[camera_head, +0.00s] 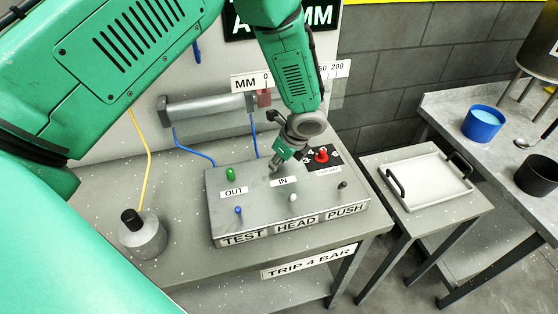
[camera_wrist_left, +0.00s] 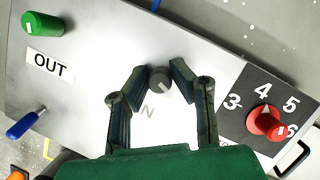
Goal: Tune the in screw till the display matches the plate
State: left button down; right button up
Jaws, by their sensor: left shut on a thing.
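The test head box (camera_head: 222,200) stands on the bench and carries the labels IN and OUT. The IN screw (camera_wrist_left: 160,82) is a dark round knob with a white mark. My left gripper (camera_head: 277,168) is over the IN label (camera_head: 283,181), its two fingers closed around that knob in the left wrist view (camera_wrist_left: 160,72). The plate (camera_head: 309,262) on the bench front reads TRIP 4 BAR. A red knob (camera_head: 321,154) sits on a black numbered dial, also in the wrist view (camera_wrist_left: 266,123); its exact setting is unclear. My right gripper is not in view.
The green OUT knob (camera_head: 230,175) and a blue lever (camera_head: 238,211) are on the box's left. A grey cylinder (camera_head: 208,109) and MM scale are behind. A dark-capped bottle (camera_head: 142,235) stands left. A side table holds a white tray (camera_head: 426,180).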

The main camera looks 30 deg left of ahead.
pick_arm(q)
jog(key=shift+a, duration=0.15)
jog(key=shift+w+r+n+g, duration=0.1)
jog(key=shift+n+g, duration=0.2)
jog(key=shift+n, duration=0.4)
jog(key=n+g, duration=0.1)
jog(key=n, duration=0.2)
jog(key=shift+n+p, duration=0.3)
jog(key=c, duration=1.4)
grip_release()
jog(key=v, duration=1.1)
jog(key=shift+w+r, duration=0.3)
